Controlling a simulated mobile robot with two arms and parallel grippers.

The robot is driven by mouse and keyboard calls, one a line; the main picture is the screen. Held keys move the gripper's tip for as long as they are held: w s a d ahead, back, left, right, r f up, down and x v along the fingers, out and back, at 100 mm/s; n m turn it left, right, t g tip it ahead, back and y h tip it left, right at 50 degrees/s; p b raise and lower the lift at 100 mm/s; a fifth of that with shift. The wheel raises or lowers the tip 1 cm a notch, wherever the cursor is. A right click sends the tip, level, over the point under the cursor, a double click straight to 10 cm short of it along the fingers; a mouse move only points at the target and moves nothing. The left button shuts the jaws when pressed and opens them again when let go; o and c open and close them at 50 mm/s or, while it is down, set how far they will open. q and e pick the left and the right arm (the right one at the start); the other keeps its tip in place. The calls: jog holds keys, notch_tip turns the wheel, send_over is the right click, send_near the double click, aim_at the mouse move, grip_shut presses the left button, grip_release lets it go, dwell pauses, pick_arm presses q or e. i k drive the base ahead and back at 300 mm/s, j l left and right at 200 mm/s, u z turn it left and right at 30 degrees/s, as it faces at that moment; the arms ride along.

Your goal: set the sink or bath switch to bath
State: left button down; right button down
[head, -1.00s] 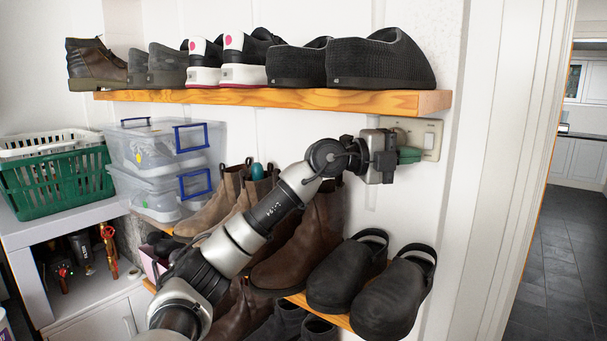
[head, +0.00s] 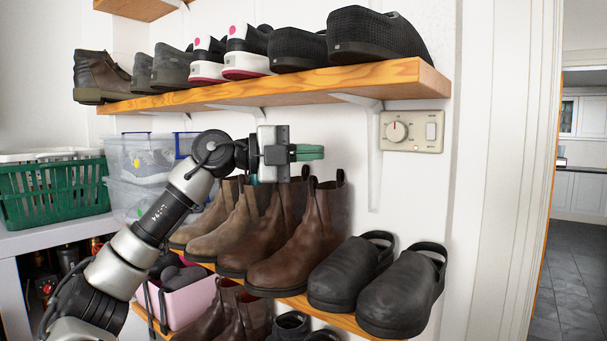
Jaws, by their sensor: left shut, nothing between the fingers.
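The switch panel (head: 412,131) is a beige plate on the white wall, just under the right end of the upper shelf. It has a round dial (head: 397,131) with a red mark near its top, and a white rocker switch (head: 431,131) to the right of it. Labels are too small to read. My left gripper (head: 318,152) is shut and empty, with green fingertips pointing right. It is well to the left of the panel and apart from it, above the brown boots. My right gripper is not in view.
A wooden shelf (head: 428,80) with several shoes runs above my arm, on white brackets (head: 374,150). Brown boots (head: 300,240) and black clogs (head: 405,290) stand on the rack below. A green basket (head: 55,190) is at left. Wall between gripper and panel is clear except for a bracket.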

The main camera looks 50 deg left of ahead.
aim_at(431, 128)
jog(key=k, duration=1)
